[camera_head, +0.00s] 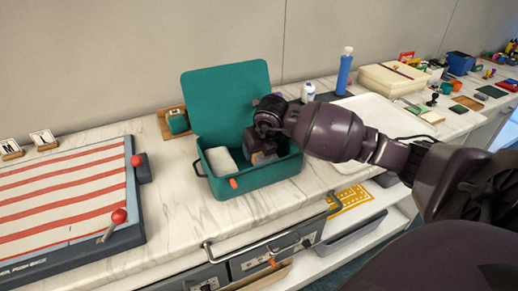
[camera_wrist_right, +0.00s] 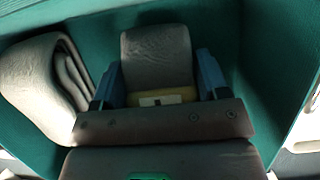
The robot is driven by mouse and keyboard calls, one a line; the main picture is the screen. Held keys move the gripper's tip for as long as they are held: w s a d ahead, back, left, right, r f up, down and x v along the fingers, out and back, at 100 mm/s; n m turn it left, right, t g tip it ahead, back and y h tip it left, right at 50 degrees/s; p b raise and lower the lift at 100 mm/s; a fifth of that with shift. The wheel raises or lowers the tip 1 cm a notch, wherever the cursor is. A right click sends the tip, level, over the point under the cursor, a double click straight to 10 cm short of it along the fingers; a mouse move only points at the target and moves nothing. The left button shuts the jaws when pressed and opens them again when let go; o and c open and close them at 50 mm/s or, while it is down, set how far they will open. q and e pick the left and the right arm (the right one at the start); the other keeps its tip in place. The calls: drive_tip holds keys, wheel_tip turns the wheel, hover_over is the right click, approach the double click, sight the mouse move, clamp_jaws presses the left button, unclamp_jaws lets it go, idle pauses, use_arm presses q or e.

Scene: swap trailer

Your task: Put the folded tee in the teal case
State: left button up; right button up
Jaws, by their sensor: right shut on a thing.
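The teal case (camera_head: 262,181) stands open on the marble counter, its lid (camera_head: 227,92) raised at the back. My right gripper (camera_head: 262,157) reaches down inside the case, on its right side. In the right wrist view its blue fingers (camera_wrist_right: 157,82) are shut on a grey folded cloth (camera_wrist_right: 155,50), which looks like the folded tee. The tee is mostly hidden by my gripper in the head view. A pale folded bundle (camera_head: 222,160) lies in the case to the left of the gripper; it also shows in the right wrist view (camera_wrist_right: 38,85). My left gripper is not in view.
A red-and-white striped board (camera_head: 62,193) with red-knobbed levers is left of the case. A white tray (camera_head: 378,118) lies to the right, under my right arm. A white bottle (camera_head: 308,92) and a blue cylinder (camera_head: 344,75) stand behind.

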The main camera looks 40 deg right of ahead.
drive_tip(key=o, duration=1)
drive_tip(key=shift+c, duration=0.2)
drive_tip(key=shift+r, duration=0.3)
drive_tip(key=p+v, duration=0.2)
drive_tip(key=v, duration=0.8)
drive_tip(key=shift+s+f, duration=0.1)
drive_tip(key=shift+v, duration=0.85)
drive_tip(key=shift+f, duration=0.1)
